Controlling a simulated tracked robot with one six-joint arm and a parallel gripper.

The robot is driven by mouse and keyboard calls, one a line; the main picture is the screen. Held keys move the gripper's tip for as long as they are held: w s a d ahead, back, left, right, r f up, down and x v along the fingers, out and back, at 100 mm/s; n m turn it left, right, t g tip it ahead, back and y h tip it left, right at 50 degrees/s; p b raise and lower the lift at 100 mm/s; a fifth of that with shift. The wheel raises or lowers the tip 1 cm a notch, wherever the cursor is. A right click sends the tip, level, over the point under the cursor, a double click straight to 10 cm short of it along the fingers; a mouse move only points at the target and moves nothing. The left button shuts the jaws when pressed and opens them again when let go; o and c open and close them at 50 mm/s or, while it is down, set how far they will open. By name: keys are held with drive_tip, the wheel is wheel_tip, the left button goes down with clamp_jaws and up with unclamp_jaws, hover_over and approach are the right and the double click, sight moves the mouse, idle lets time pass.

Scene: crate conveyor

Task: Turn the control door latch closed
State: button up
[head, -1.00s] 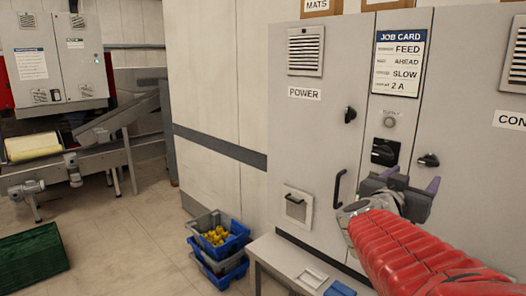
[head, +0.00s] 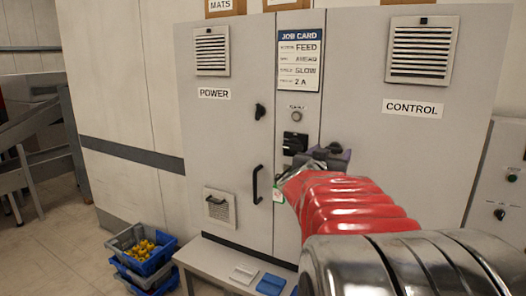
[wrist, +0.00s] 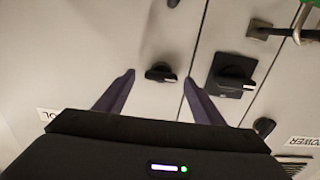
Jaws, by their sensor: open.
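The control door (head: 400,150) is the grey cabinet door under the CONTROL label (head: 412,108). Its black latch (wrist: 157,72) shows in the wrist view, with its pale-marked end pointing right and slightly down, so the lever lies nearly crosswise. My gripper (head: 328,152) is open in front of that door and hides the latch in the head view. In the wrist view, the purple fingers of my gripper (wrist: 160,78) stand on either side of the latch, with gaps on both sides. Whether the fingertips reach its depth I cannot tell.
A black rotary switch (head: 294,143) sits on the narrow panel left of the control door. The power door has a latch (head: 260,111) and a bar handle (head: 257,184). A low bench (head: 225,266) stands below, with blue crates (head: 150,262) on the floor to its left.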

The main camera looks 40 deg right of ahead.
drive_tip(key=shift+w+d, duration=0.1)
drive_tip(key=shift+d, duration=0.2)
drive_tip(key=shift+c, duration=0.3)
